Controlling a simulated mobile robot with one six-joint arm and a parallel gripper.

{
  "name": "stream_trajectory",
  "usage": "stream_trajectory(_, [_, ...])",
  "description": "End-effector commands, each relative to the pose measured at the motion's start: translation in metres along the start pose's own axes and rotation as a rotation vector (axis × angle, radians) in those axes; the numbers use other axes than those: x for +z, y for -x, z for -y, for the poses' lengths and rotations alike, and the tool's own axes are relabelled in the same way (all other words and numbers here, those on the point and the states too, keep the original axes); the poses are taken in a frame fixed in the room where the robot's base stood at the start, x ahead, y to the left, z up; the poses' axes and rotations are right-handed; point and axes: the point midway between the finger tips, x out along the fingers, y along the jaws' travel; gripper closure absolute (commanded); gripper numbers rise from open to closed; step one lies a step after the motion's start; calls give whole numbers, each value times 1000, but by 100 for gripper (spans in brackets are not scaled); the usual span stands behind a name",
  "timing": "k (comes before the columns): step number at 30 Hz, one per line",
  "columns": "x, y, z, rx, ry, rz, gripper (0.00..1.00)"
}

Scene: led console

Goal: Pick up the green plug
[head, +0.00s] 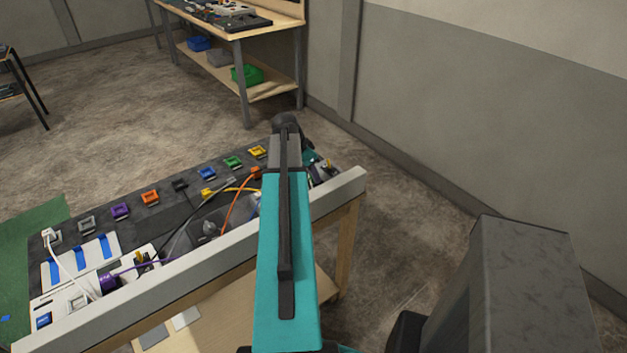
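A small green socket-like piece (233,162) sits on the dark top of the console (100,207), in a row of coloured ones between a blue and a yellow one. I cannot tell whether it is a plug or a socket, and no separate green plug shows clearly. My teal arm reaches over the console's right part and hides some of it. My gripper itself is not visible; it is hidden behind the arm's far end.
Orange, yellow, black and purple cables lie along the console. A white plug (49,235) with its cable is at the left. A pale raised edge (200,270) runs along the console's near side. A workbench (245,30) with bins below stands behind. Open floor lies between them.

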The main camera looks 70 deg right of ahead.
Motion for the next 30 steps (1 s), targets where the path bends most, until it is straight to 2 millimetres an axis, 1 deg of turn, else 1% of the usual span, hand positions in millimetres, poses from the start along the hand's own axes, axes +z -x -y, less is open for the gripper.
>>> stream_trajectory(9, [-1,0,0,0,0,0,100])
stream_trajectory(14, [-3,4,0,0,-1,-1,100])
stream_trajectory(20, [-8,18,0,-1,-2,-1,100])
stream_trajectory(30, [-24,55,1,-2,-2,-2,100])
